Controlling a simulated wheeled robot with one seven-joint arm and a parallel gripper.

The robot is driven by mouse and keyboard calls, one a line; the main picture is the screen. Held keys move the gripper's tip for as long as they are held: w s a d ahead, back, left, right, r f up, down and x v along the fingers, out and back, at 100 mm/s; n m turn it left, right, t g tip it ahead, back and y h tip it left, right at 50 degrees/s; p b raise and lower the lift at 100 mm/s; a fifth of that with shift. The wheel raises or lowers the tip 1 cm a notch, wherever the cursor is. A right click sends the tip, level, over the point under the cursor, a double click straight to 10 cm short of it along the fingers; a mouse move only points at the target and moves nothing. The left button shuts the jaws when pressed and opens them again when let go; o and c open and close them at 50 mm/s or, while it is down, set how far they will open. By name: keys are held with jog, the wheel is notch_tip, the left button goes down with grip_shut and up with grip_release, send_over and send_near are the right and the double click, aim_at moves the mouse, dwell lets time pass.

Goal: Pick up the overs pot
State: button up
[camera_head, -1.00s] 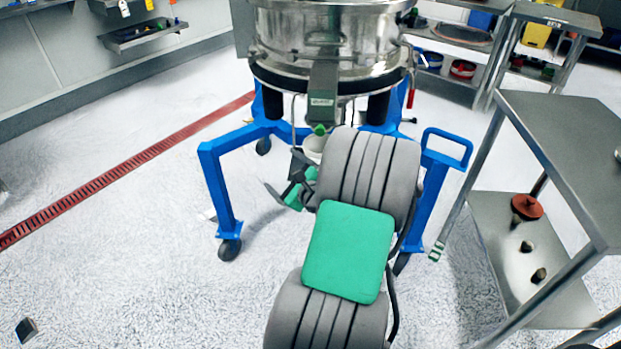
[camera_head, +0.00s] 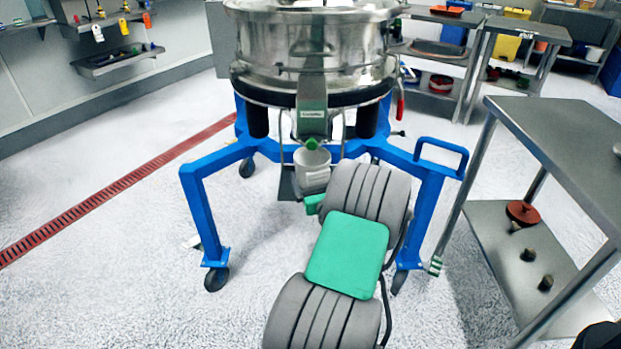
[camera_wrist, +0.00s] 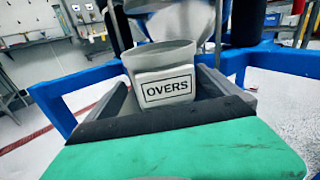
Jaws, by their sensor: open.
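The overs pot (camera_head: 312,168) is a light grey, wide-mouthed pot below the green-tipped spout (camera_head: 313,112) of the steel sifter (camera_head: 310,52). In the wrist view the pot (camera_wrist: 164,84) stands upright, with its "OVERS" label facing me. My gripper (camera_wrist: 165,92) is open, its dark fingers to the left and right of the pot. The pot appears between them, but I cannot tell whether they touch it. In the head view my arm hides most of the gripper. What supports the pot is hidden.
The sifter's blue wheeled frame (camera_head: 208,210) surrounds the pot area, with legs on both sides. A steel table (camera_head: 560,135) stands at right, with a red-brown lidded item (camera_head: 522,212) and small dark pieces on its lower shelf. The floor at left is clear.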

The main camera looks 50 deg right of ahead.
jog(key=shift+x, duration=1.2)
jog(key=shift+a, duration=0.1)
jog(key=shift+c, duration=0.4)
jog(key=c, duration=0.9)
jog(key=shift+c, duration=0.6)
jog(key=shift+r, duration=0.1)
